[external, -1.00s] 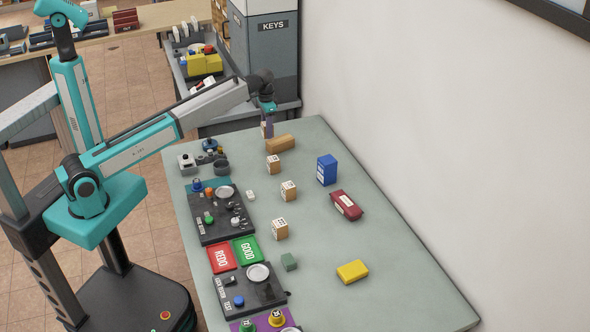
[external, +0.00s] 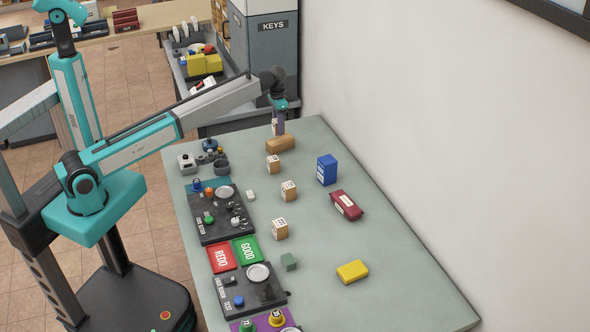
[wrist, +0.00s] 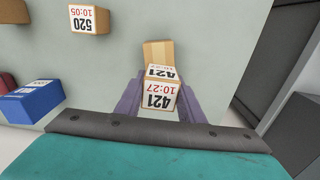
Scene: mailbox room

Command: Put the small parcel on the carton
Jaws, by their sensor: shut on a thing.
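My gripper (external: 279,128) is at the far end of the table, directly over the brown carton (external: 281,144). In the wrist view its purple fingers (wrist: 158,103) are shut on the small parcel (wrist: 158,101), a light cube with labels reading 421 and 10:27. The carton (wrist: 158,52) shows just beyond the parcel in that view, partly hidden by it. The carton lies flat on the grey-green table. In the external view the parcel is small and mostly hidden by the fingers. I cannot tell whether it touches the carton.
Several labelled brown cubes stand on the table, the nearest (external: 273,165) just in front of the carton. A blue box (external: 327,170), red case (external: 346,205) and yellow block (external: 352,271) lie to the right. Control panels (external: 225,215) line the left edge. A grey cabinet (external: 264,50) stands behind.

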